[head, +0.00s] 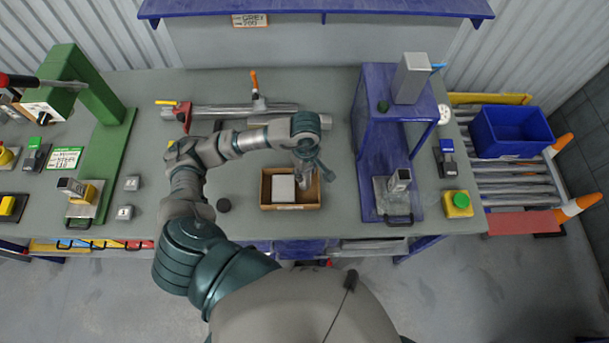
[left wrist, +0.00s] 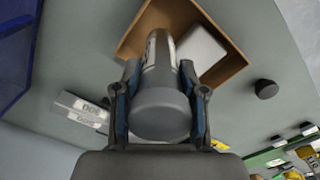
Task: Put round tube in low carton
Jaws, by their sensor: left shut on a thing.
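The low carton (head: 292,206) is a shallow brown open box near the front edge of the table, in front of my arm. A white block (head: 283,188) lies inside it on the left. My left gripper (head: 308,168) is over the right part of the carton. In the left wrist view, the gripper (left wrist: 160,105) is shut on the round tube (left wrist: 160,112), a grey cylinder. Its far end points at the carton (left wrist: 232,68), beside the white block (left wrist: 200,48). I cannot tell how far the tube's end reaches into the carton. My right gripper does not show.
A blue stand (head: 369,150) with grey blocks is close to the carton's right. A dark round knob (head: 223,205) sits to its left. A green press (head: 105,130) stands farther left. Metal bars (head: 225,111) lie behind. A blue crate (head: 512,130) is at the far right.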

